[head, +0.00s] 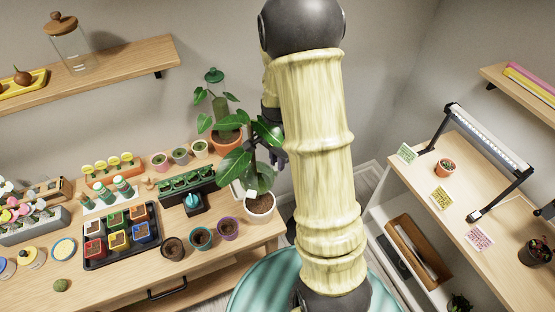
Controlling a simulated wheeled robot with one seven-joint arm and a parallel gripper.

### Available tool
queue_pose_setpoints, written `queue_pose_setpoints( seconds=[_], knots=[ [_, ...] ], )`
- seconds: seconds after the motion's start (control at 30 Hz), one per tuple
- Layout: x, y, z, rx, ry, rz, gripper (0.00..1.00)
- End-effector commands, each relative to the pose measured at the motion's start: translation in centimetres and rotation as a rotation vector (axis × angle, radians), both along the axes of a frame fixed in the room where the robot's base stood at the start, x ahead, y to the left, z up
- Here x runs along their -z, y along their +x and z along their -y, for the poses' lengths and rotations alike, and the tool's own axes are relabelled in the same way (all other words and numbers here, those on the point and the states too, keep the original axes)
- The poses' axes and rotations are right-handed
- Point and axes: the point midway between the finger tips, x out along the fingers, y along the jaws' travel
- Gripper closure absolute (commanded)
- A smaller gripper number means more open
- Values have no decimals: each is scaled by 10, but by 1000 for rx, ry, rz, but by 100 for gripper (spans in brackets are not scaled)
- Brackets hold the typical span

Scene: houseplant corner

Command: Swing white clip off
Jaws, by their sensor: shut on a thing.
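A tall plant with broad dark leaves (236,165) stands in a white pot (260,210) at the right end of the left bench. My gripper (279,158) is beside its upper stem, partly hidden by my arm and the leaves. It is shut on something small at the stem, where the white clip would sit. The clip itself is too small or hidden to make out.
A second plant in an orange pot (226,138) stands close behind. A black seedling tray (187,186), a turquoise item (193,203) and small pots (228,228) crowd the bench to the left. A right-hand bench (440,170) holds a lamp (488,140).

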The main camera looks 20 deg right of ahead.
Motion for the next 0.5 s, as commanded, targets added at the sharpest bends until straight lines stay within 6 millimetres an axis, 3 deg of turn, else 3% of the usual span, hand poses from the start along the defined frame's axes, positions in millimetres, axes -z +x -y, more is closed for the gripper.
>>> queue_pose_setpoints(
  seconds=[0.5],
  knots=[
    [1,0,10,5,115,3,100]
  ],
)
